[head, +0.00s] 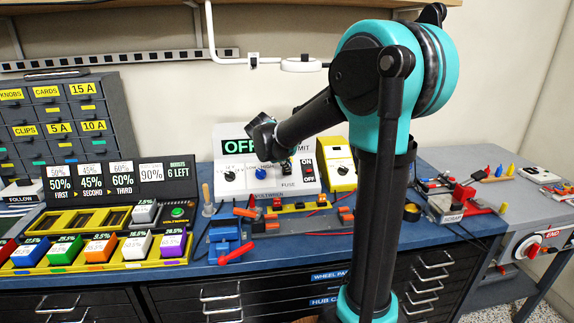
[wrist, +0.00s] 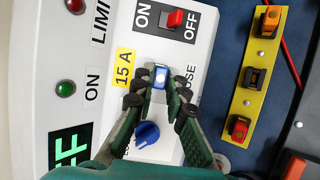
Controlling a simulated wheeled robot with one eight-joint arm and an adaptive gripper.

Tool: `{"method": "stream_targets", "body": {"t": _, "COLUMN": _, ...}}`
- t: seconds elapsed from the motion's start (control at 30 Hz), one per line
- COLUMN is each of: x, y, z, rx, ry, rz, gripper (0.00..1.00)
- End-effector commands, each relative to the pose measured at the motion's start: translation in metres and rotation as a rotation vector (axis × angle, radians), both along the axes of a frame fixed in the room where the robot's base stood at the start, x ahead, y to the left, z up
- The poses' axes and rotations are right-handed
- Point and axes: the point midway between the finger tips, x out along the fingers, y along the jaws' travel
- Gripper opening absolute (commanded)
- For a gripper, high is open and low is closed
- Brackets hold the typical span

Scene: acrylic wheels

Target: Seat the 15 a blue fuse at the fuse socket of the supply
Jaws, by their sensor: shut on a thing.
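The supply is a white box (head: 232,187) with a green OFF display, standing at the back of the bench. It fills the left of the wrist view (wrist: 110,25). My gripper (wrist: 164,88) is over its front panel and shut on the blue fuse (wrist: 160,73), whose pale top shows between the fingertips. The fuse is beside the yellow 15 A label (wrist: 123,67) and the partly covered FUSE lettering. The socket is hidden under the fuse and fingers, so I cannot tell how deep the fuse sits. In the head view my gripper (head: 262,137) is before the panel.
A blue knob (wrist: 147,135) lies close below the fingers, and a red ON/OFF switch (wrist: 175,20) is above. A yellow strip (wrist: 250,98) with several coloured pieces lies right of the supply. A yellow meter (head: 340,172) stands beside the supply.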

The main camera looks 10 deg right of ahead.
Motion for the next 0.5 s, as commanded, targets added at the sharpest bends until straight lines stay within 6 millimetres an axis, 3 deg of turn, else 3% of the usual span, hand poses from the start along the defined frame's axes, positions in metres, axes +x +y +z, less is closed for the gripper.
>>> {"method": "stream_targets", "body": {"t": 0.5, "x": 0.0047, "y": 0.0000, "z": -0.0058, "rx": 0.000, "ry": 0.000, "rz": 0.000, "gripper": 0.00}}
